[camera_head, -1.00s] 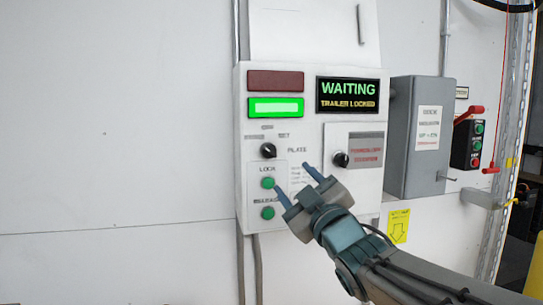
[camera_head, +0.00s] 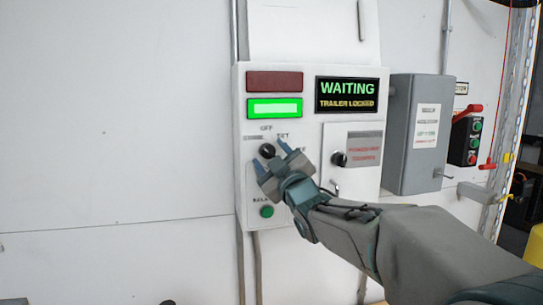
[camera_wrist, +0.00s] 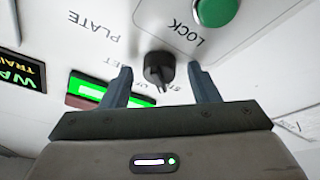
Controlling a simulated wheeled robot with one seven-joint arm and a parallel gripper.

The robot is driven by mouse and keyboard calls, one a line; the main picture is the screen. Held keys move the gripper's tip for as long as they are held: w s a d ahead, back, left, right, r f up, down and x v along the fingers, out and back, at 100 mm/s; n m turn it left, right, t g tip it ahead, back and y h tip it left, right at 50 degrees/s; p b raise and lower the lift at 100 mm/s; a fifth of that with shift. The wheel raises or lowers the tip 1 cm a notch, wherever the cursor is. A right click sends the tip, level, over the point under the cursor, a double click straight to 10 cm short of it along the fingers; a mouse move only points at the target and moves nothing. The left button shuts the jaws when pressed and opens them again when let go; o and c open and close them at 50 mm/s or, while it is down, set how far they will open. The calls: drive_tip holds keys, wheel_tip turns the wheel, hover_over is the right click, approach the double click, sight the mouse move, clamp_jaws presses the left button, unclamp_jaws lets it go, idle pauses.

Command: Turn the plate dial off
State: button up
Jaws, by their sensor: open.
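The plate dial (camera_head: 267,150) is a small black knob on the white control panel, below the OFF and SET lettering. In the wrist view the dial (camera_wrist: 158,68) shows, upside down, between my two fingers, near the PLATE and LOCK lettering. My gripper (camera_head: 270,155) is open, with its fingertips at the dial, one on each side. In the wrist view a gap shows between each finger of my gripper (camera_wrist: 160,74) and the knob. I cannot tell exactly which label the dial's pointer faces.
A green release button (camera_head: 267,211) sits below my gripper. A second black knob (camera_head: 338,159) is to the right. A sign (camera_head: 347,95) reads WAITING, TRAILER LOCKED. A grey box (camera_head: 418,135) stands out farther right.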

drive_tip(key=c, duration=1)
drive_tip(key=shift+f+m+b, duration=0.15)
drive_tip(key=shift+m+b, duration=0.15)
drive_tip(key=shift+b, duration=0.4)
drive_tip(key=m+b, duration=0.2)
drive_tip(key=b, duration=0.1)
drive_tip(key=shift+s+f+t+h+b, duration=0.1)
drive_tip(key=shift+f+t+h+b, duration=0.2)
drive_tip(key=shift+t+h, duration=0.1)
drive_tip(key=m+h+b, duration=0.1)
drive_tip(key=m+b, duration=0.2)
drive_tip(key=b, duration=0.1)
drive_tip(key=shift+a+t, duration=0.15)
drive_tip(key=shift+t, duration=0.15)
drive_tip(key=m, duration=0.1)
drive_tip(key=m+h+b, duration=0.2)
drive_tip(key=m, duration=0.1)
drive_tip(key=shift+a+r, duration=0.1)
drive_tip(key=shift+r, duration=0.15)
drive_tip(key=shift+r+m+h+p, duration=0.1)
drive_tip(key=shift+m+h+p, duration=0.1)
drive_tip(key=shift+m+h, duration=0.6)
drive_tip(key=shift+r+m+h+p, duration=0.15)
drive_tip(key=shift+m+h, duration=0.15)
drive_tip(key=shift+m, duration=0.9)
drive_tip(key=shift+f, duration=0.1)
